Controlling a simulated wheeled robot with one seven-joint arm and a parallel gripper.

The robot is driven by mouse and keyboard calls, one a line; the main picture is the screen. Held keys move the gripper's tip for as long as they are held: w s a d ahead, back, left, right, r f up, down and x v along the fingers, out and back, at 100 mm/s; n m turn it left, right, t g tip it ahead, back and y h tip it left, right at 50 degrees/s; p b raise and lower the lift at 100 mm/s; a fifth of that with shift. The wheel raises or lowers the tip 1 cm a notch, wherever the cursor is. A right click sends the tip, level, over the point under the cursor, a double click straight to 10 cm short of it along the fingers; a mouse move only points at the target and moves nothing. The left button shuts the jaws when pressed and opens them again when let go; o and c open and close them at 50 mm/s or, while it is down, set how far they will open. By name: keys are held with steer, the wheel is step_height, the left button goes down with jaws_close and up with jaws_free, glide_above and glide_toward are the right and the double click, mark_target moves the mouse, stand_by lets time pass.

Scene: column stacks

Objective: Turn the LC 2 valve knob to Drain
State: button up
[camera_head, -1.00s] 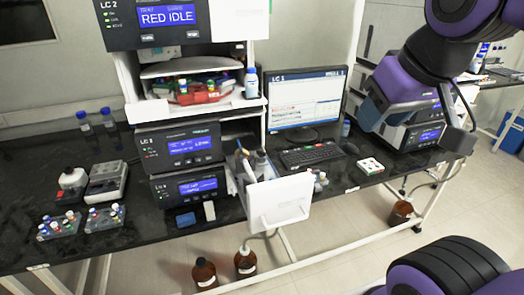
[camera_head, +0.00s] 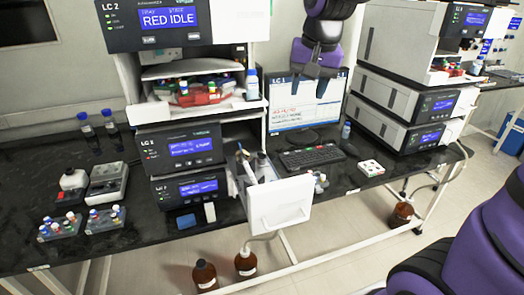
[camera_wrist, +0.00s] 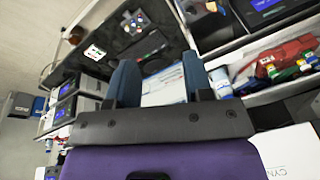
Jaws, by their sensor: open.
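The LC 2 unit (camera_head: 187,22), with a blue "RED IDLE" screen, tops the left column stack in the head view. I cannot make out the LC 2 valve knob or its Drain mark; small fittings (camera_head: 243,163) beside the stack are too small to identify. My gripper (camera_head: 316,72) hangs in front of the monitor, right of the LC 2 stack, pointing down. It is open and empty. In the wrist view, its two dark blue fingers stand apart (camera_wrist: 160,78) with nothing between them.
A white panel (camera_head: 280,203) juts out at the bench's front edge. Another instrument stack (camera_head: 405,105) stands further right. Vial racks (camera_head: 105,220) sit at left; brown bottles stand below.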

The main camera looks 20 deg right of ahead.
steer(key=w+a+f+m+g, duration=0.1)
steer(key=w+a+f+m, duration=0.1)
steer(key=w+f, duration=0.6)
steer(key=m+g, duration=0.2)
glide_above(262, 154)
step_height(262, 154, down, 8)
steer(key=f, duration=1)
steer(key=shift+w+d+f, duration=0.1)
steer(key=shift+w+f, duration=0.15)
steer(key=shift+f, duration=0.1)
steer(key=shift+c, duration=0.2)
steer(key=c, duration=0.6)
